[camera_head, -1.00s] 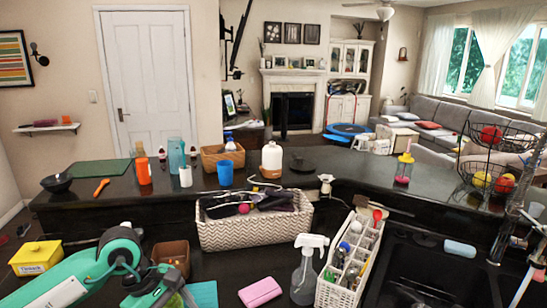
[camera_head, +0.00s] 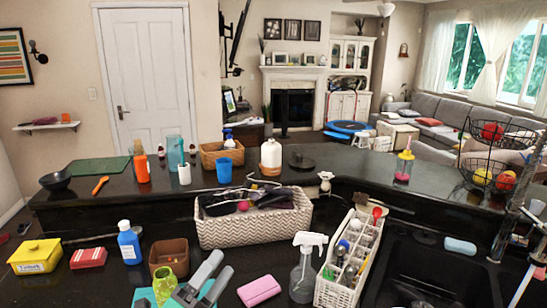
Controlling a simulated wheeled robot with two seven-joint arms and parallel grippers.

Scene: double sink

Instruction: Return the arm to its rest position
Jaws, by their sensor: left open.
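My left gripper (camera_head: 213,272) shows at the bottom of the head view, left of centre. Its two grey fingers point up and to the right, spread apart, with nothing seen between them. The rest of the left arm is out of the picture below. The fingers are close to a yellow-green vase-like item (camera_head: 166,284) in the picture; whether they touch it I cannot tell. My right gripper is not in view.
Near the fingers are a brown box (camera_head: 168,255), blue bottle (camera_head: 128,243), pink sponge (camera_head: 259,291) and spray bottle (camera_head: 306,270). A yellow box (camera_head: 35,257) and red packet (camera_head: 88,258) stand left. A woven basket (camera_head: 250,229) is behind; a sink (camera_head: 440,270) is right.

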